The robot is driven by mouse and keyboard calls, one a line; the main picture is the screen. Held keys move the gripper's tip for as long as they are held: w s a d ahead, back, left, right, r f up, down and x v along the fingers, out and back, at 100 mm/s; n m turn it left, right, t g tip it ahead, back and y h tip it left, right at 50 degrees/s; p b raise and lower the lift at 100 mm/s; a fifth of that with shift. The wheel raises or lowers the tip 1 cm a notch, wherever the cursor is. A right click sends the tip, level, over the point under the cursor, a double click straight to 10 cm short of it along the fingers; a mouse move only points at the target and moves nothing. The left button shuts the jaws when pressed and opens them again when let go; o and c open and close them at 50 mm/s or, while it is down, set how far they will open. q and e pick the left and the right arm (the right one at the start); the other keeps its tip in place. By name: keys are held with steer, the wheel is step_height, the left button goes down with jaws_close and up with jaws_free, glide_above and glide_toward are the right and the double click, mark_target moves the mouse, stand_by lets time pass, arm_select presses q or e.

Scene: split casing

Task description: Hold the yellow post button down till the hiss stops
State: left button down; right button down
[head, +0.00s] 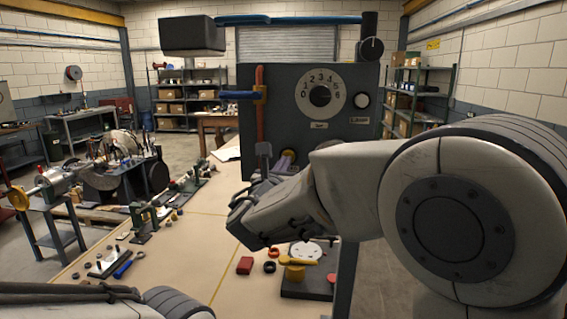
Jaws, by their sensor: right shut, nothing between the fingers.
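A yellow post-like piece with a flat top (295,270) stands on a dark base plate at the lower middle of the head view, in front of a white disc. A yellowish round knob (287,157) also shows low on the dark panel, partly covered by my right arm. I cannot tell for certain which of them is the post button. My right gripper (263,163) is shut and empty in front of the panel's lower left, above and behind the yellow post. I cannot tell if it touches the panel. My left gripper is outside the view; only part of its arm shows at the lower left.
The dark panel (345,135) carries a numbered dial (320,95), a white button (361,100) and an orange upright pipe with a blue lever (238,95).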

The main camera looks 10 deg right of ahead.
steer(key=shift+w+d+r+b, duration=0.15)
steer(key=shift+w+d+b, duration=0.05)
steer(key=shift+w+b, duration=0.2)
steer(key=shift+w+d+r+b, duration=0.15)
steer(key=shift+w+d+b, duration=0.05)
steer(key=shift+w+b, duration=0.2)
steer(key=shift+w, duration=0.1)
stand_by(1.6)
